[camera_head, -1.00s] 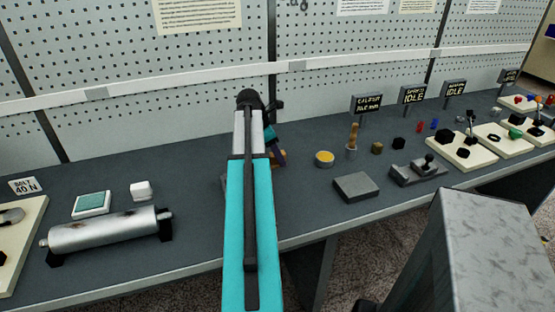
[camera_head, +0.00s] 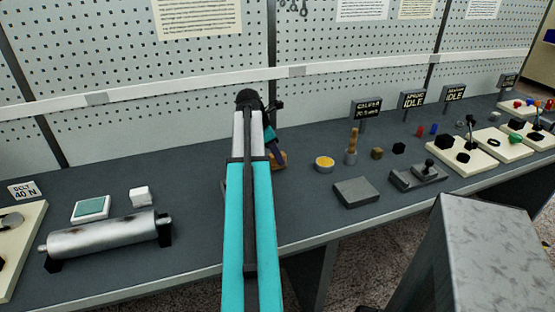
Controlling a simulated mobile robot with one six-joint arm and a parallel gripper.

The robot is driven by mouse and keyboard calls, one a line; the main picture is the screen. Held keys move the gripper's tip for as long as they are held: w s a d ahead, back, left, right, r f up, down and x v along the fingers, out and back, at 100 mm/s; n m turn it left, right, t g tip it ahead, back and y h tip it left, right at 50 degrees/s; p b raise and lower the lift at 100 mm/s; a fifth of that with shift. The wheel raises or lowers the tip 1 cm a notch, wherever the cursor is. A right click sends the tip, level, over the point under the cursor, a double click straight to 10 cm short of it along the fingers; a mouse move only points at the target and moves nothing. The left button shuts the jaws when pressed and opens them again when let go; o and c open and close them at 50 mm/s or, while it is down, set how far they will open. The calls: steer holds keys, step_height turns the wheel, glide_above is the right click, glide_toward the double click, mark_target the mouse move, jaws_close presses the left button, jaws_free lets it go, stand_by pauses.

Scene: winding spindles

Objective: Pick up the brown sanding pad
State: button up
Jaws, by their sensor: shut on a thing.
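My gripper (camera_head: 276,152) is at the back middle of the bench, mostly hidden behind my own teal arm. It is shut on a brown piece, which looks like the brown sanding pad (camera_head: 280,160). Only the pad's right part shows beside the arm, low and close to the bench top. I cannot tell whether it touches the bench.
Right of the gripper are a yellow-topped tin (camera_head: 324,163), a wooden-handled brush (camera_head: 351,147), a small brown block (camera_head: 377,153) and a grey slab (camera_head: 356,192). A metal roller (camera_head: 105,235) lies on the left. A pegboard wall (camera_head: 330,45) stands behind.

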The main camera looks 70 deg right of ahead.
steer(key=shift+r+b, duration=0.35)
steer(key=shift+r, duration=3.8)
steer(key=o, duration=0.5)
steer(key=c, duration=0.4)
